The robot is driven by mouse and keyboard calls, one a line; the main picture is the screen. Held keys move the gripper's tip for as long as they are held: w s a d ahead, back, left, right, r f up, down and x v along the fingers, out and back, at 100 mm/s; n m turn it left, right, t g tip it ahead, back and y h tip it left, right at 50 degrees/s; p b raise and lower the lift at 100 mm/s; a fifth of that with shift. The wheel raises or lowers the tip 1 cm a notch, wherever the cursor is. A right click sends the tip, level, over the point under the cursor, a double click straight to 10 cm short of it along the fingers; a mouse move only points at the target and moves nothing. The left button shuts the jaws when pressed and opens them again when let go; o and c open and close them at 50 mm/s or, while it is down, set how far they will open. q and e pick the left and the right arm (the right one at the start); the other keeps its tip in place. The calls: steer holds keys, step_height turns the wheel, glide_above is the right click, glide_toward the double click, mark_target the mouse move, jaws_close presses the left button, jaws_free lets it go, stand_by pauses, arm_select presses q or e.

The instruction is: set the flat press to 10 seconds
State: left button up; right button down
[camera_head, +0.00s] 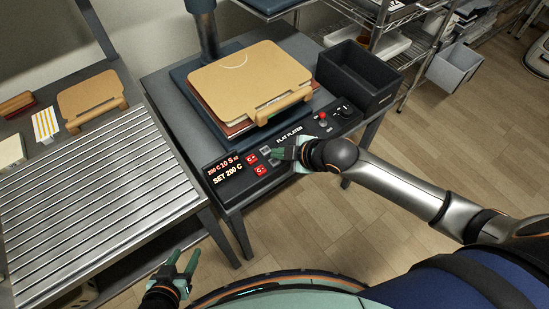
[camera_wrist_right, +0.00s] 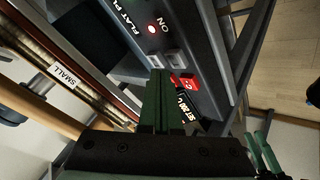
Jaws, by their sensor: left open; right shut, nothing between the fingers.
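The flat press has a dark front control panel (camera_head: 225,188) under a tan board (camera_head: 250,75). Its lit display (camera_head: 227,172) appears to read 200 C and 10 S on top, with SET 200 C below. Red buttons (camera_head: 252,159) marked C and grey buttons (camera_head: 265,151) sit right of the display. My right gripper (camera_head: 277,154) is shut and empty, its tips at the panel by the grey buttons. The right wrist view shows the shut fingers (camera_wrist_right: 158,95) close to a grey button (camera_wrist_right: 155,61); contact cannot be told. My left gripper (camera_head: 184,263) is open and empty, away from the press.
A black bin (camera_head: 375,85) stands right of the press. A ribbed metal table (camera_head: 100,200) is at left, with a tan board (camera_head: 92,95) behind. Wooden floor is clear in front.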

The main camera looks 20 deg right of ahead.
mark_target(279, 162)
step_height(279, 162, up, 5)
steer(key=p, duration=0.5)
arm_select(q)
step_height(279, 162, up, 6)
steer(key=shift+f, duration=0.2)
arm_select(e)
steer(key=shift+f, duration=0.1)
stand_by(1.1)
arm_select(q)
steer(key=shift+s+a+f+y+p, duration=0.15)
steer(key=shift+s+a+p, duration=0.2)
steer(key=shift+a, duration=0.2)
steer(key=shift+s+a+f+y+p, duration=0.1)
steer(key=shift+s+a+y+p, duration=0.1)
steer(key=shift+a+p, duration=0.3)
arm_select(e)
steer(key=s+d+f+m+h, duration=0.1)
steer(key=s+f+m, duration=0.3)
steer(key=s+m, duration=0.2)
steer(key=s+d+f+m+t+h, duration=0.1)
steer(key=s+d+f+m, duration=0.1)
steer(key=s+f+m, duration=0.2)
steer(key=s+m, duration=0.3)
steer(key=s, duration=0.4)
steer(key=shift+s+f+t, duration=0.25)
steer(key=shift+t, duration=0.05)
